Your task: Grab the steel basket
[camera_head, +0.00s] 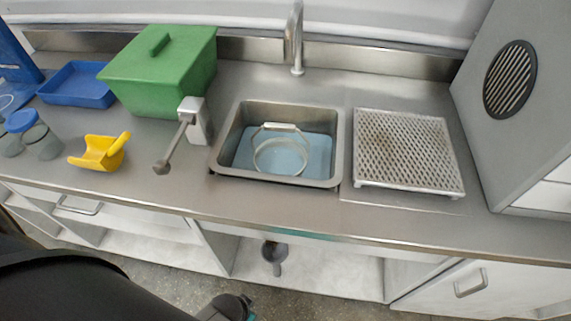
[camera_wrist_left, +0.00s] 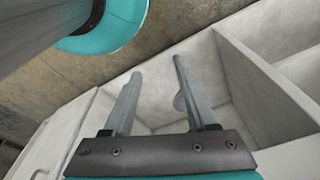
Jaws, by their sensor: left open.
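The steel basket (camera_head: 256,160) stands in the sink (camera_head: 216,159) in the head view. It is a round, thin-rimmed basket with a raised handle (camera_head: 281,127) across its top. Light blue shows in and around it at the sink bottom. My left gripper (camera_wrist_left: 157,67) shows in the left wrist view with its two grey fingers apart and nothing between them. It is in front of white open cabinet compartments, away from the basket. The basket is not in the wrist view. My right gripper is not in view.
A faucet (camera_head: 296,45) rises behind the sink. A perforated steel rack (camera_head: 405,150) lies right of it. A grey lever device (camera_head: 195,120), green bin (camera_head: 165,75), yellow scoop (camera_head: 98,153) and blue tray (camera_head: 76,86) stand left. The counter's front edge (camera_head: 270,222) overhangs open shelves.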

